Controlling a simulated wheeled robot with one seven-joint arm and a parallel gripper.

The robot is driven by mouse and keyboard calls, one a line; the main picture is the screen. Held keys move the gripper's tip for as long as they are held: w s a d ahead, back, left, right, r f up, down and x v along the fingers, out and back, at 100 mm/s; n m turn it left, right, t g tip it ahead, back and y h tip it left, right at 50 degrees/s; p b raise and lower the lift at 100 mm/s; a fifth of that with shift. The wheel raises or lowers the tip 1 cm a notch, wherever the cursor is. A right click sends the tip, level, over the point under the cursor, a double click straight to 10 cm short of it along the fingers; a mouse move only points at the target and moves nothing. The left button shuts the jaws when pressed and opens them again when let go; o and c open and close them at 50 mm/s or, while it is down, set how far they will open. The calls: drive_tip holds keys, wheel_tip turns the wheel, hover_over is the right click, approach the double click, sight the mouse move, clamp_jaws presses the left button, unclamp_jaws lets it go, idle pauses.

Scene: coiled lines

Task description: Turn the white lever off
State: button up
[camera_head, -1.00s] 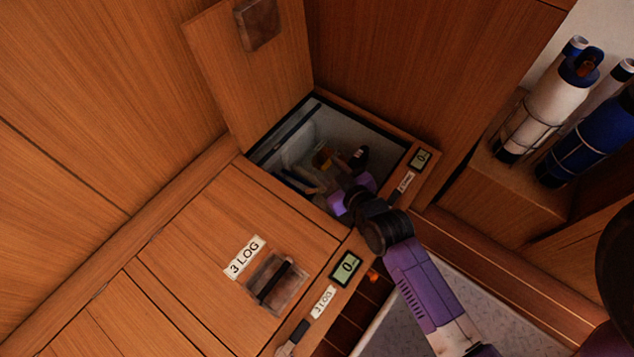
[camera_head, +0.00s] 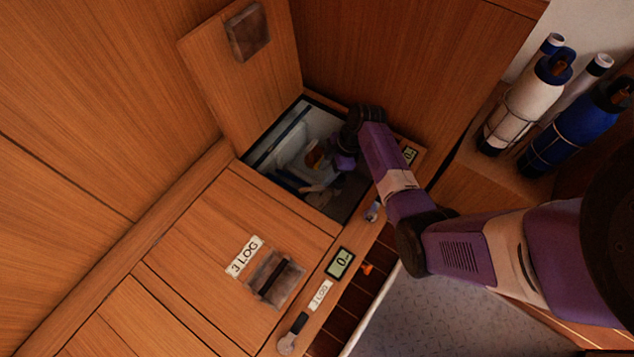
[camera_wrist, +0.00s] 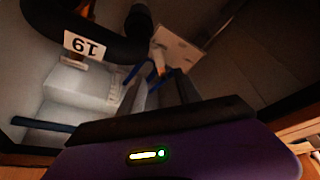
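My arm reaches down into an open compartment (camera_head: 262,163) in the wooden bench. In the wrist view my purple gripper body with a green light fills the bottom. Beyond it is a pale plate (camera_wrist: 183,48) with a small pale piece (camera_wrist: 158,38) at its left end; I cannot tell whether this is the white lever. In the head view a pale, blurred shape (camera_head: 318,194) lies low in the compartment. No contact with my gripper is visible.
The raised wooden lid (camera_head: 235,85) stands behind the compartment. A closed "3 LOG" hatch (camera_head: 215,235) is nearby. Bottles (camera_head: 525,100) stand at right.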

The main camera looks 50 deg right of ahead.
sight(314, 187)
drive_tip(key=b+x, duration=0.3)
drive_tip(key=x, duration=0.4)
drive_tip(key=shift+f, duration=0.2)
clamp_jaws()
idle(1.2)
